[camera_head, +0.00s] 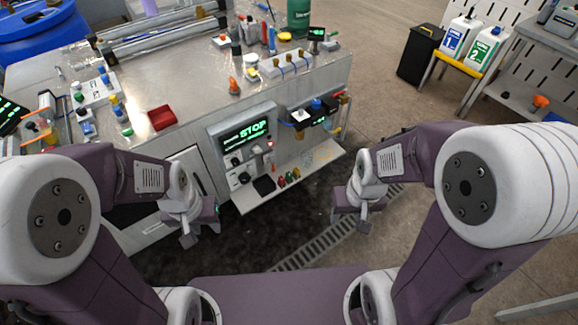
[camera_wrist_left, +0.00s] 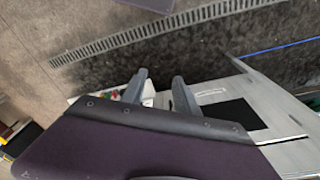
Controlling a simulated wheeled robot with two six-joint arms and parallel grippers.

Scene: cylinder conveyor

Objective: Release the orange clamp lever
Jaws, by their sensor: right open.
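Several orange things show in the head view, and I cannot tell for sure which is the clamp lever. A small upright orange piece (camera_head: 234,86) stands on the bench top near its middle. An orange bar (camera_head: 40,135) lies at the bench's far left, by a dark green-lit display. My left gripper (camera_head: 200,229) hangs low in front of the bench, apart from both. In the left wrist view its two fingers (camera_wrist_left: 159,80) are spread with nothing between them. My right gripper (camera_head: 357,214) is open, above the floor to the right of the control panel.
The metal bench (camera_head: 190,85) carries a red tray (camera_head: 161,117), bottles and small fittings. Its front panel shows a STOP display (camera_head: 243,136) above a low shelf (camera_head: 245,201). A floor drain grate (camera_head: 325,240) runs below. A side table with canisters (camera_head: 459,38) stands at the right.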

